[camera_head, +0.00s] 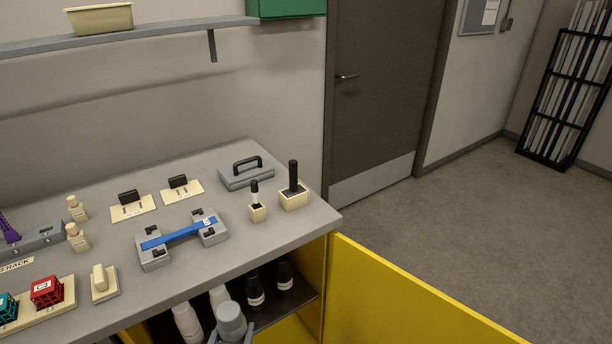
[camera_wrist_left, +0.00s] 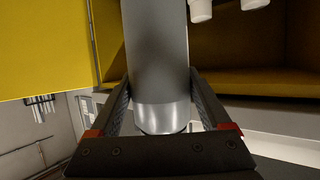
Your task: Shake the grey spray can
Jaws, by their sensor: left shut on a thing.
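The grey spray can (camera_head: 231,318) shows at the bottom edge of the head view, in front of the open yellow cabinet (camera_head: 316,290). In the left wrist view the can (camera_wrist_left: 156,60) is a plain grey cylinder with a shinier band near the jaws. My left gripper (camera_wrist_left: 160,112) is shut on it, one finger on each side. The upper end of the can is cut off in the wrist view. In the head view the can's lower part is out of frame. My right gripper is in neither view.
White bottles (camera_head: 187,322) and dark bottles (camera_head: 255,290) stand on the cabinet shelf close behind the can. The open yellow door (camera_head: 400,300) extends to the right. The grey worktop (camera_head: 255,235) above holds several fixtures and blocks. Open floor (camera_head: 450,220) lies beyond the door.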

